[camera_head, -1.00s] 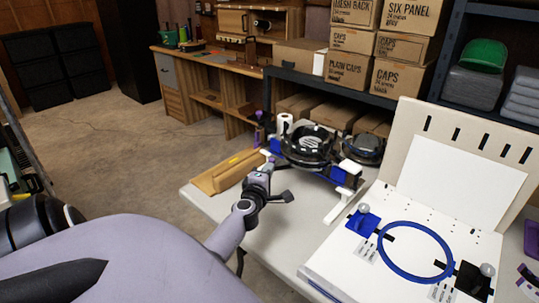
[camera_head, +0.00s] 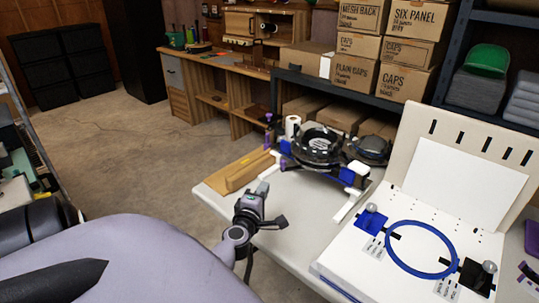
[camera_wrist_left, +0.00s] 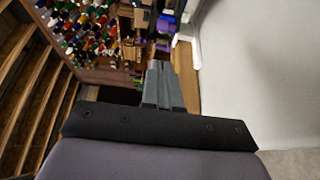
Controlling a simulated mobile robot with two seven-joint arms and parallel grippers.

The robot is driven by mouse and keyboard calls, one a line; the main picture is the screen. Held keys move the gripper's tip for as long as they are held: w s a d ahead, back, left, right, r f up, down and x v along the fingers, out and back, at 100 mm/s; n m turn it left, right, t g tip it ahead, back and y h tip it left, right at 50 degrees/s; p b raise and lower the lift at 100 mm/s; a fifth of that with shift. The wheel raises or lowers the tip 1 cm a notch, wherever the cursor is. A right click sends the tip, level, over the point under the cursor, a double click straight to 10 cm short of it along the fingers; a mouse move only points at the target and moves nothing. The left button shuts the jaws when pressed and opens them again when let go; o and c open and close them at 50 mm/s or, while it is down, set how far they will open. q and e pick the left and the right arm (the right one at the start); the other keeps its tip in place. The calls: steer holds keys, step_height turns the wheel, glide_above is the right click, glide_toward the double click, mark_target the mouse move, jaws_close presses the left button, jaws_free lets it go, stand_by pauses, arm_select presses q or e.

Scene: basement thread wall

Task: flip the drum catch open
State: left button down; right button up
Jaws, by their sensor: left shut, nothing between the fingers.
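The round black drum (camera_head: 318,146) sits in a stand with blue and white parts on the white table. I cannot make out its catch at this size. My left gripper (camera_head: 262,187) is in front of and to the left of the drum, apart from it, above the table's near left edge. Its fingers are shut with nothing held. In the left wrist view the shut fingers (camera_wrist_left: 163,85) point ahead, with the white table to their right. My right gripper is not in view.
A light wooden block (camera_head: 243,171) lies at the table's left corner. A white board with a blue hoop (camera_head: 421,250) takes up the right side. A white roll (camera_head: 292,126) stands behind the drum. Cardboard boxes (camera_head: 405,50) are stacked on a shelf behind.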

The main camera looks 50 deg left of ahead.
arm_select(q)
steer(key=shift+a+v, duration=0.15)
steer(key=shift+v, duration=0.7)
steer(key=shift+a+v, duration=0.15)
steer(key=shift+v, duration=0.65)
steer(key=shift+s, duration=0.2)
steer(key=s+d+f+m+h, duration=0.2)
steer(key=d+f+m+h, duration=0.15)
steer(key=d+m, duration=0.5)
steer(key=s+d+f+m+h, duration=0.1)
steer(key=d+f+m+h, duration=0.1)
steer(key=d+m+h, duration=0.45)
steer(key=s+d+f+m+g+h+p, duration=0.1)
steer(key=s+d+f+m+g, duration=0.3)
steer(key=s+d+m, duration=0.7)
steer(key=shift+s+d+f+m+g, duration=0.25)
steer(key=shift+d+f+m+g, duration=0.05)
steer(key=shift+d+f, duration=0.65)
